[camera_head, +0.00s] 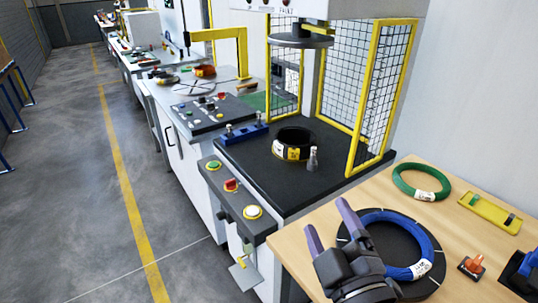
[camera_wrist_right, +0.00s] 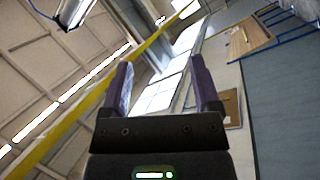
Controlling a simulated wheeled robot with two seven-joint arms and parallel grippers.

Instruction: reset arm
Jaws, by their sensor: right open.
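My right gripper (camera_head: 328,218) is open and empty, with its two purple-grey fingers spread and pointing up. In the head view it stands in front of the wooden table's left part and overlaps a blue coil (camera_head: 428,249) on a black round disc (camera_head: 388,227). I cannot tell its height above them. In the right wrist view the open fingers (camera_wrist_right: 160,68) have nothing between them and face the ceiling and windows. A green coil (camera_head: 421,194) with a white label lies farther back on the table. My left gripper is not in view.
A press station with a black bed (camera_head: 250,160) holds a black coil with yellow labels (camera_head: 293,145). Yellow mesh guards (camera_head: 378,95) flank it. A yellow tray (camera_head: 489,212), an orange-topped item (camera_head: 473,263) and a blue-black object (camera_head: 522,268) are on the table (camera_head: 455,187).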

